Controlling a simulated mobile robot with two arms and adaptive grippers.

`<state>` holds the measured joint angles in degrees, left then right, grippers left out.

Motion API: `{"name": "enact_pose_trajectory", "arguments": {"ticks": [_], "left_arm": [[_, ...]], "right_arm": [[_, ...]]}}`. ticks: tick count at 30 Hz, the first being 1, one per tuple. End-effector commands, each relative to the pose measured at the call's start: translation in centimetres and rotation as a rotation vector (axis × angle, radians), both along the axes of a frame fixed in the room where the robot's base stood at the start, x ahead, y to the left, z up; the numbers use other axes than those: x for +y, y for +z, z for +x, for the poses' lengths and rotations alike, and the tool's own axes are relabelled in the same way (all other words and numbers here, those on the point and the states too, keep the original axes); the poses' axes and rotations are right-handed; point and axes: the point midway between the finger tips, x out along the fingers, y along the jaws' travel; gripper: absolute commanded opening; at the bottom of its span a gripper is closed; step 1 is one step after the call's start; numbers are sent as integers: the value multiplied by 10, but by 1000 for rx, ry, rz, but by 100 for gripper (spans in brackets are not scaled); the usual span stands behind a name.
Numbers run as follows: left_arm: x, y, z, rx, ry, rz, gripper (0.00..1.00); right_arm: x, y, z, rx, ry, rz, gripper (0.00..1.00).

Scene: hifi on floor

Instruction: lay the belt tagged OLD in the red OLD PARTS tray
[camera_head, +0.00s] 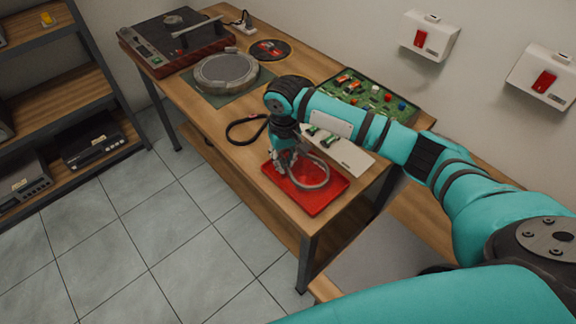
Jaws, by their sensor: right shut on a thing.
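The red tray (313,207) lies near the front right of the wooden bench. A grey belt loop (327,179) is over the tray, within its outline as seen from here. My right gripper (287,165) is low at the tray's left back part and shut on the belt's left side. I cannot tell whether the belt touches the tray floor. No tag on it is readable. A dark belt (232,138) lies on the bench, left of the gripper. My left gripper is out of view.
A white card (348,157) with small green parts lies behind the tray. A green circuit board (358,92) is at the back edge. A round grey platter (226,72) and a turntable (176,40) stand farther left. Bare bench shows left of the dark belt.

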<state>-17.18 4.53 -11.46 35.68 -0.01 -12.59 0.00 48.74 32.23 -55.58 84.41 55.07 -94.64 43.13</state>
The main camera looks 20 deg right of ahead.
Motion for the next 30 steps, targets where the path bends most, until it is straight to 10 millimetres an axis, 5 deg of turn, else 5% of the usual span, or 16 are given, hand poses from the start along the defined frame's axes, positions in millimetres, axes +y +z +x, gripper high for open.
{"name": "enact_pose_trajectory", "arguments": {"ticks": [9,19,20,24,30], "left_arm": [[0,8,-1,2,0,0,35],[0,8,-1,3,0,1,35],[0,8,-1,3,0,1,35],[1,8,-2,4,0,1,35],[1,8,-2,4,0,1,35]], "right_arm": [[-7,-34,-6,2,0,-3,0],[-6,-37,-6,1,0,-2,0],[-6,-37,-6,0,0,-2,16],[-6,-37,-6,0,0,-2,35],[-6,-37,-6,0,0,-2,36]]}}
